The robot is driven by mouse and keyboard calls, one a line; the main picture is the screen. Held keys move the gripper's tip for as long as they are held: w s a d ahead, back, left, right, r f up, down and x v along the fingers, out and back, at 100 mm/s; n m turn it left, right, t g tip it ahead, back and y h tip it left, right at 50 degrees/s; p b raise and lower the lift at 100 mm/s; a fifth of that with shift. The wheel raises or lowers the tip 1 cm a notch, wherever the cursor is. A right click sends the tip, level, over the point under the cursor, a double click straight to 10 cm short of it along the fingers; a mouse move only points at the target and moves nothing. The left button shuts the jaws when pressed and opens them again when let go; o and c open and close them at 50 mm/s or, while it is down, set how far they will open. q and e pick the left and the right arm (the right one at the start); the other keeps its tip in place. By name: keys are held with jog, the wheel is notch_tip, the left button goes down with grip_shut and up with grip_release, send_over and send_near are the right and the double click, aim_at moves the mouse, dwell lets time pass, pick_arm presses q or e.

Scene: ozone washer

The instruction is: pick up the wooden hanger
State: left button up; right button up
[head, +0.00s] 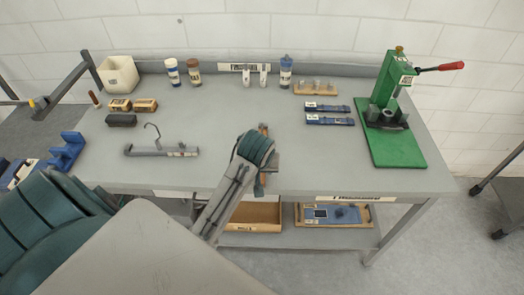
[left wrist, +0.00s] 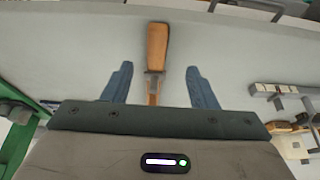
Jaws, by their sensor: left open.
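My left gripper (head: 260,168) is right of the hanger, near the table's front edge. In the left wrist view its blue fingers (left wrist: 159,68) are apart. A brown wooden-handled piece (left wrist: 157,45) with a grey metal part lies between them, untouched as far as I can see. My right gripper is not in view.
A green press (head: 395,145) with a red-tipped lever stands at the right. Bottles, a cream bin (head: 118,75) and small blocks line the back. A blue stand (head: 67,152) is at the left. The table (head: 315,165) is clear right of my gripper.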

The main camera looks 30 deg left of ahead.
pick_arm(q)
jog(key=x, duration=0.3)
jog(key=shift+w+a+f+p, duration=0.1)
jog(key=shift+w+f+p, duration=0.3)
jog(key=shift+p, duration=0.4)
jog(key=p+x, duration=0.1)
jog(key=x, duration=0.2)
jog(key=shift+w+f, duration=0.15)
jog(key=shift+w, duration=0.05)
jog(key=shift+w+f+p, duration=0.15)
jog(key=shift+f+p, duration=0.15)
jog(key=shift+f, duration=0.15)
jog(key=c, duration=1.1)
grip_shut()
jog(key=shift+r, duration=0.1)
